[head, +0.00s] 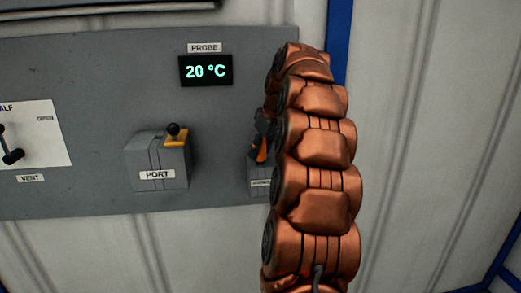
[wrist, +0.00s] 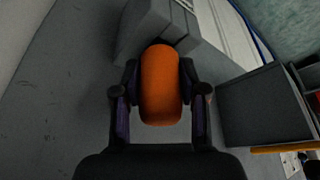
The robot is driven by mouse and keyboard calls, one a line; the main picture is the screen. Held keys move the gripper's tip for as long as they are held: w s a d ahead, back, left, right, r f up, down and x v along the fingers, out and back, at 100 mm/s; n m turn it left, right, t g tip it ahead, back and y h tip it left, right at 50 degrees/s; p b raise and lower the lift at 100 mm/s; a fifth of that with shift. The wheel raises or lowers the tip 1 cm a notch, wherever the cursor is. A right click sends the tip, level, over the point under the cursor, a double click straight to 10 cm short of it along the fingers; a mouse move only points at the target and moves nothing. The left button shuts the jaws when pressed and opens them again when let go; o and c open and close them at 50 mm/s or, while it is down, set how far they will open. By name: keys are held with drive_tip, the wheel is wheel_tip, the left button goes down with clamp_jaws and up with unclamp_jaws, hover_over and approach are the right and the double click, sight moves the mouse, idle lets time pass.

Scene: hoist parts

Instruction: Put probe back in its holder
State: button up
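The probe's orange handle (wrist: 161,85) stands between my two fingers in the wrist view, with a finger pressed to each side. My gripper (wrist: 160,95) looks shut on it. In the head view my gripper (head: 261,135) is mostly hidden behind my copper arm, and a bit of the orange handle (head: 262,151) shows below it. A grey box (head: 259,181) with a small label, likely the holder, shows just below the handle. A grey block (wrist: 150,28) lies beyond the handle's far end in the wrist view. I cannot tell whether the probe is seated in it.
The grey panel (head: 95,100) carries a PROBE display (head: 206,70) reading 20 °C. The PORT box (head: 158,163), with a black knob on an orange base, stands left of my gripper. A vent lever (head: 10,148) is at far left. A dark box (wrist: 262,108) is at right in the wrist view.

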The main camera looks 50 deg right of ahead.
drive_tip(key=o, duration=0.4)
drive_tip(key=shift+o, duration=0.2)
drive_tip(key=shift+r, duration=0.1)
drive_tip(key=v, duration=0.7)
drive_tip(key=shift+s+r, duration=0.1)
drive_tip(key=shift+r, duration=0.05)
drive_tip(key=shift+a, duration=0.1)
